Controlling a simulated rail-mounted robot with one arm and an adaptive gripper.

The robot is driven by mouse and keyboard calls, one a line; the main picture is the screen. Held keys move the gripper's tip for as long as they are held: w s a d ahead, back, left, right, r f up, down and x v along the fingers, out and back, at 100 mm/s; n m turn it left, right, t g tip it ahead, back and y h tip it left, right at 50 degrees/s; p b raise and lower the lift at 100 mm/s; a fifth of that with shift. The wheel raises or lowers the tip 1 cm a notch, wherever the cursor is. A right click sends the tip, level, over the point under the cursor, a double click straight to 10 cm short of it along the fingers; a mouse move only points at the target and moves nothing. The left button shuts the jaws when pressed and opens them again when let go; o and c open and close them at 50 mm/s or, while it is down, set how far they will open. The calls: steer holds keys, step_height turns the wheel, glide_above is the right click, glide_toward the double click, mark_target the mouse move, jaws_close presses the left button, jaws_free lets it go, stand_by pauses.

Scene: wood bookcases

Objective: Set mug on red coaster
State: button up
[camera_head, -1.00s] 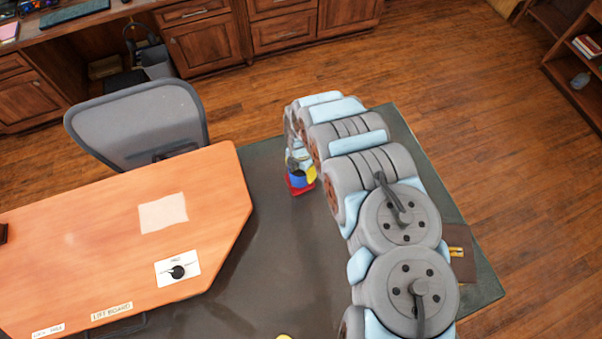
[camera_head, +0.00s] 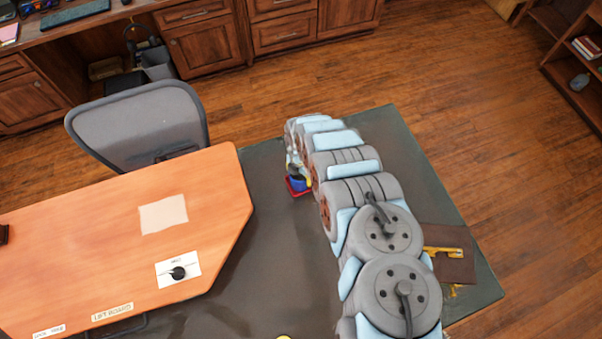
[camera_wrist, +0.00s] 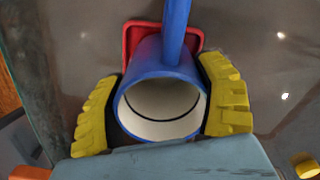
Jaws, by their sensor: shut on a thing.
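The blue mug (camera_wrist: 148,77) with a white inside is between the yellow fingers of my gripper (camera_wrist: 163,112) in the wrist view. The fingers close on both its sides, and its mouth faces the camera. The red coaster (camera_wrist: 132,35) shows behind the mug, partly hidden by it. In the head view the mug (camera_head: 297,184) is at the red coaster (camera_head: 299,192) on the dark table, left of my arm. I cannot tell whether the mug's base touches the coaster. My gripper is mostly hidden behind my arm in the head view.
An orange board (camera_head: 110,235) covers the left of the dark table (camera_head: 270,240). A grey chair (camera_head: 140,125) stands behind it. A brown mat (camera_head: 452,262) with a yellow item lies right of my arm. The table between board and arm is clear.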

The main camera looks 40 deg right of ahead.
steer(key=shift+f, duration=0.1)
steer(key=o, duration=1.2)
steer(key=shift+o, duration=0.2)
steer(key=shift+w+d+r, duration=0.1)
steer(key=shift+w+r, duration=0.05)
steer(key=shift+r, duration=0.9)
step_height(320, 180, up, 10)
steer(key=shift+r, duration=0.15)
